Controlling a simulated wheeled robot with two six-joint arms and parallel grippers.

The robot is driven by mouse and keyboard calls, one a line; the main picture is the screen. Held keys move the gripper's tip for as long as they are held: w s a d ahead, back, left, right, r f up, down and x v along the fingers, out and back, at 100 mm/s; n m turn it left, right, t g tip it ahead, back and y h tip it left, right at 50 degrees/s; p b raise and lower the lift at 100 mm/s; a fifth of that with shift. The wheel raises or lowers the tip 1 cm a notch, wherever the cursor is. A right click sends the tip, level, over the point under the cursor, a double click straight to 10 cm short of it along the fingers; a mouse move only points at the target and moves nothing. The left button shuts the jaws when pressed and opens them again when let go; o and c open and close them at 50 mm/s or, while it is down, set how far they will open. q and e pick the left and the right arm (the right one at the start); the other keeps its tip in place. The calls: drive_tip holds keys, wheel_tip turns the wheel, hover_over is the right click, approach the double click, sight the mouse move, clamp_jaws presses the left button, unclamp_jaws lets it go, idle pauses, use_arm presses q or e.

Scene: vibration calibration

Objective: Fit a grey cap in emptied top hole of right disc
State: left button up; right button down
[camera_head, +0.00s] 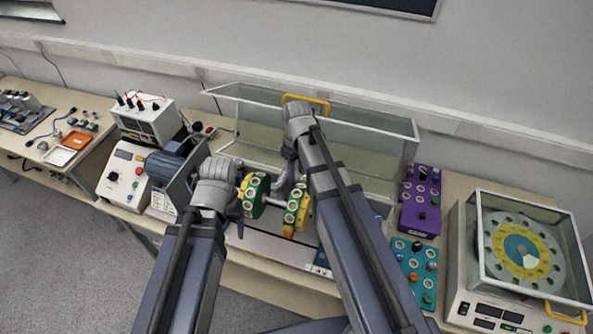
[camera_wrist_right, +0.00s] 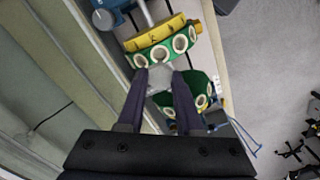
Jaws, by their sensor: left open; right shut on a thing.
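The right disc (camera_head: 297,208), green and yellow with pale-ringed holes round its rim, sits on a horizontal shaft. The left disc (camera_head: 254,195) is beside it; the right wrist view shows the right disc (camera_wrist_right: 165,42) above the left disc (camera_wrist_right: 198,92). My right gripper (camera_wrist_right: 161,72) is shut on a small grey cap (camera_wrist_right: 160,78) at the right disc's green rim. Whether the cap is in a hole cannot be told. In the head view my arm hides most of this gripper. My left gripper (camera_head: 240,200) is open close beside the left disc.
A clear case with a yellow handle (camera_head: 306,103) stands behind the discs. A purple box (camera_head: 420,200), a teal box (camera_head: 414,268) and a covered dial instrument (camera_head: 470,280) are to the right. Trays (camera_head: 75,141) lie on a far-left table.

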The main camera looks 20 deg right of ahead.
drive_tip(key=shift+w, duration=0.15)
drive_tip(key=shift+f+b, duration=0.9)
drive_tip(key=shift+b, duration=0.05)
wheel_tip(320, 180, down, 4)
drive_tip(key=b, duration=0.4)
drive_tip(key=shift+f+b, duration=1.15)
drive_tip(key=shift+b, duration=0.05)
idle(0.7)
drive_tip(key=shift+c, duration=2.4)
unclamp_jaws()
